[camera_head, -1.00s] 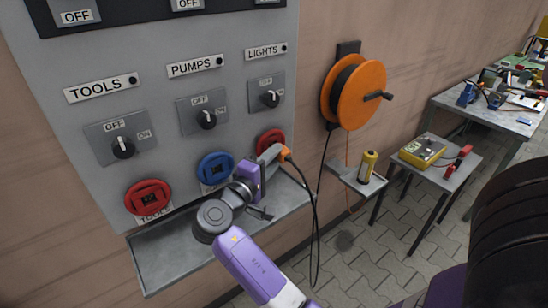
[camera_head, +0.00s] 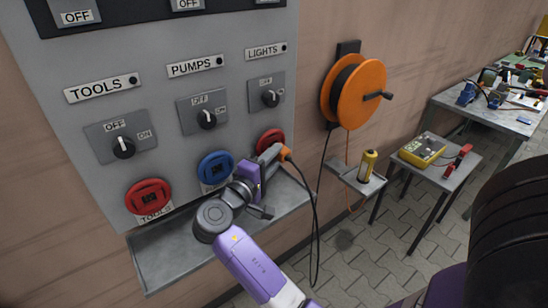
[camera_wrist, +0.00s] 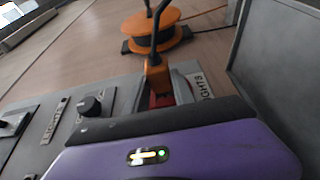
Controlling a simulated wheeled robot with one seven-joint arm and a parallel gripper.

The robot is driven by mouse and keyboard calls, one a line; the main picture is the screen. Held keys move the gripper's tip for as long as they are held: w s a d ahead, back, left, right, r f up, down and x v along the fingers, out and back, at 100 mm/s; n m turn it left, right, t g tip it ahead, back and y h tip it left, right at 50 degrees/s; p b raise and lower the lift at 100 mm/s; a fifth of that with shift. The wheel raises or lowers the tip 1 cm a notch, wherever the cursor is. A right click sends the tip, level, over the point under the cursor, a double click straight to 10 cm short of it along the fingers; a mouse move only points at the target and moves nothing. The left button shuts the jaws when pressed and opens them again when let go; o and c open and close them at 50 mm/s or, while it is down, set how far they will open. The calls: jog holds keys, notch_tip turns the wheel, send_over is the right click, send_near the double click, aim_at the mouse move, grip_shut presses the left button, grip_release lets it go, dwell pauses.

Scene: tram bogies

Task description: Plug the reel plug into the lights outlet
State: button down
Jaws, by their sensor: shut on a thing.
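My gripper (camera_head: 262,166) is shut on the plug, right in front of the lights outlet. The lights outlet (camera_head: 270,138) is a red round socket below the LIGHTS switch, partly hidden behind the plug. In the wrist view the plug's orange end (camera_wrist: 157,76) stands close to the red outlet (camera_wrist: 180,92). I cannot tell whether the plug is seated in the outlet. The orange cable reel (camera_head: 358,94) hangs on the wall to the right.
The blue pumps outlet (camera_head: 214,167) and red tools outlet (camera_head: 147,197) are to the left. A grey ledge (camera_head: 180,240) runs beneath the outlets. A small shelf with a yellow-black device (camera_head: 368,165) and a table with a yellow meter (camera_head: 422,151) stand right.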

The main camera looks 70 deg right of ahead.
jog(key=shift+w+d, duration=0.25)
jog(key=shift+w, duration=0.2)
jog(key=c, duration=1)
grip_release()
jog(key=shift+o, duration=0.2)
jog(key=w+a+b, duration=0.1)
jog(key=a, duration=0.6)
jog(key=shift+a, duration=0.4)
jog(key=shift+w, duration=0.1)
